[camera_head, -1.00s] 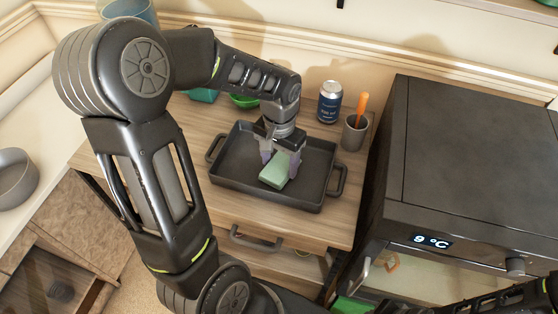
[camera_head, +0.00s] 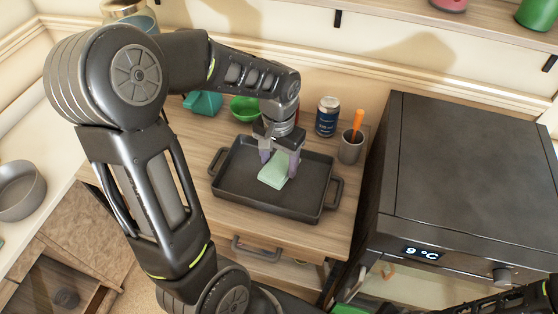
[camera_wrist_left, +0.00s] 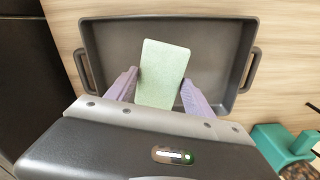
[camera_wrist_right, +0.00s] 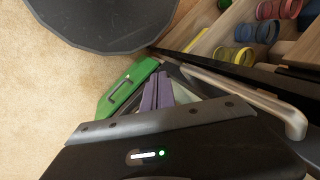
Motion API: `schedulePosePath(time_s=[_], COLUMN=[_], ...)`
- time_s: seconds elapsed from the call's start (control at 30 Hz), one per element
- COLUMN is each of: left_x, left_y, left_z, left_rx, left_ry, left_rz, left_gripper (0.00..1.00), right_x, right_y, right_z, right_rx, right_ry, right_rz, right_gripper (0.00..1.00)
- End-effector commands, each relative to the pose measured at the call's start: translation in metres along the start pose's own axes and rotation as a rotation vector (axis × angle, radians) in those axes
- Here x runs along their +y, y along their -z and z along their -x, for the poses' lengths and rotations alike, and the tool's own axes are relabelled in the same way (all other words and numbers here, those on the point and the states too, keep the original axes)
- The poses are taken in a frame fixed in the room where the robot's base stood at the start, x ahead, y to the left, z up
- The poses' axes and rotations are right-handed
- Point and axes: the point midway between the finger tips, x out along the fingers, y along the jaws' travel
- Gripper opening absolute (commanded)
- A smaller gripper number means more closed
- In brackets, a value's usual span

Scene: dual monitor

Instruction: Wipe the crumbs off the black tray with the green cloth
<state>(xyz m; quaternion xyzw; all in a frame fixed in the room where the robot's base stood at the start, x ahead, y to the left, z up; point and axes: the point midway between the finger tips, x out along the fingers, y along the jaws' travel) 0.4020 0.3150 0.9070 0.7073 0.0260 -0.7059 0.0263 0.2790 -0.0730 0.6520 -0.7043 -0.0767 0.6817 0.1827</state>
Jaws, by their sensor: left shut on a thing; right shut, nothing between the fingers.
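The black tray (camera_head: 300,208) lies on the wooden counter and has a handle at each end. My left gripper (camera_head: 280,163) is over the tray and shut on the green cloth (camera_head: 272,178), a flat pale green block shape. In the left wrist view the cloth (camera_wrist_left: 163,72) sits between the two purple fingers, inside the tray (camera_wrist_left: 222,60). I cannot make out any crumbs on the visible tray floor. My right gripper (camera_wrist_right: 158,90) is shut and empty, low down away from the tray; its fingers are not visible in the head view.
A blue-and-white can (camera_head: 327,117) and a grey cup (camera_head: 351,147) with an orange-handled item stand behind the tray. A green bowl (camera_head: 245,108) and teal object (camera_head: 204,102) are at the back left. A dark oven (camera_head: 460,180) stands right. A green box (camera_wrist_right: 125,88) is beside my right gripper.

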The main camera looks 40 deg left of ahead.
Motion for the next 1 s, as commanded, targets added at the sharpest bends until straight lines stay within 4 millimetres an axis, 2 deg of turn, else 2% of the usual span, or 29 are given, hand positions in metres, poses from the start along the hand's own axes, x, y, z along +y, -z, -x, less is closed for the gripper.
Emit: schedulePosePath(time_s=[0.1, 0.3, 1.0], left_x=[0.0, 0.0, -0.004], left_y=[0.0, 0.0, -0.001], left_z=[0.015, 0.028, 0.023], left_rx=[0.001, 0.0, -0.005], left_ry=[0.0, 0.0, 0.0], left_rz=[0.0, 0.0, 0.011], left_gripper=[0.29, 0.29, 0.29], right_x=[-0.004, -0.008, -0.007], right_y=[0.0, 0.0, 0.0], right_z=[0.011, 0.02, 0.017], right_rx=[0.0, 0.0, -0.001], right_ry=[0.0, 0.0, 0.0], right_rz=[0.0, 0.0, 0.001], right_gripper=[0.0, 0.0, 0.0])
